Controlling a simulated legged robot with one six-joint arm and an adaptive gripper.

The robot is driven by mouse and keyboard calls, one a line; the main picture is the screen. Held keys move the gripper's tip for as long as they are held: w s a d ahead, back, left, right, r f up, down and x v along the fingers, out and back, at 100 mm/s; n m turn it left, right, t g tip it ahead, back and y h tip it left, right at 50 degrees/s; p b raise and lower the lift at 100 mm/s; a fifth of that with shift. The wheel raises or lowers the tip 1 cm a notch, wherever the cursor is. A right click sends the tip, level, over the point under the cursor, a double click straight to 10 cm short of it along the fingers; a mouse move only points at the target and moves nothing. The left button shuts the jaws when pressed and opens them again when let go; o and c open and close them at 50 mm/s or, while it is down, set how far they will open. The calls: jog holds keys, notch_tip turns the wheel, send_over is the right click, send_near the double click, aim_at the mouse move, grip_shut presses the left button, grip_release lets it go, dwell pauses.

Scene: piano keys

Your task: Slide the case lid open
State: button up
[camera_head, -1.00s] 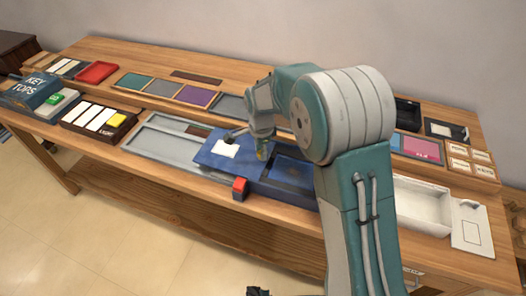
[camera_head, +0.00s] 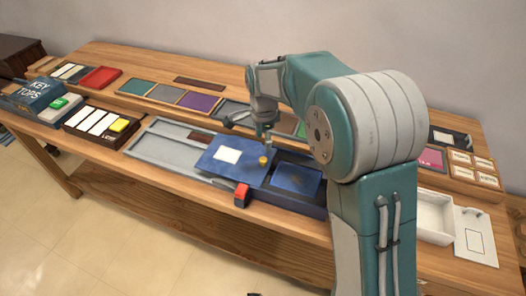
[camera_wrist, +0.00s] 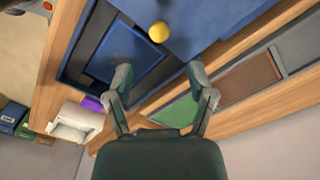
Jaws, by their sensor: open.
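The blue case lid (camera_head: 210,157) has a white label and a yellow knob (camera_head: 263,161). It sits shifted left, over part of the grey tray. To its right the dark blue inside of the case (camera_head: 294,181) is uncovered. My gripper (camera_head: 268,149) is just above and behind the knob. In the wrist view my gripper (camera_wrist: 160,78) has its two fingers spread with nothing between them. The yellow knob (camera_wrist: 159,32) is beyond the fingertips there, and the open case (camera_wrist: 128,55) lies beside it.
A grey tray (camera_head: 150,152) extends left of the lid. A small red-topped block (camera_head: 242,194) stands at the case's front edge. Colored panels (camera_head: 198,99) lie behind. A white open box (camera_head: 434,216) is at right. My arm hides part of the bench.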

jog(key=shift+r, duration=2.05)
jog(key=s+d+r+n+t, duration=0.3)
jog(key=s+d+r+n, duration=0.3)
jog(key=s+d+r, duration=0.45)
jog(key=s+d+n+t, duration=0.1)
jog(key=s+d+n, duration=0.1)
jog(key=s, duration=0.3)
jog(key=s+d+f+n, duration=0.1)
jog(key=s+d+n, duration=0.1)
jog(key=s, duration=0.4)
jog(key=s+d+n+t, duration=0.1)
jog(key=s+d+n, duration=0.1)
jog(key=s, duration=0.3)
jog(key=shift+s+d+f+n+t, duration=0.15)
jog(key=shift+s+d+n+t, duration=0.15)
jog(key=shift+d, duration=0.55)
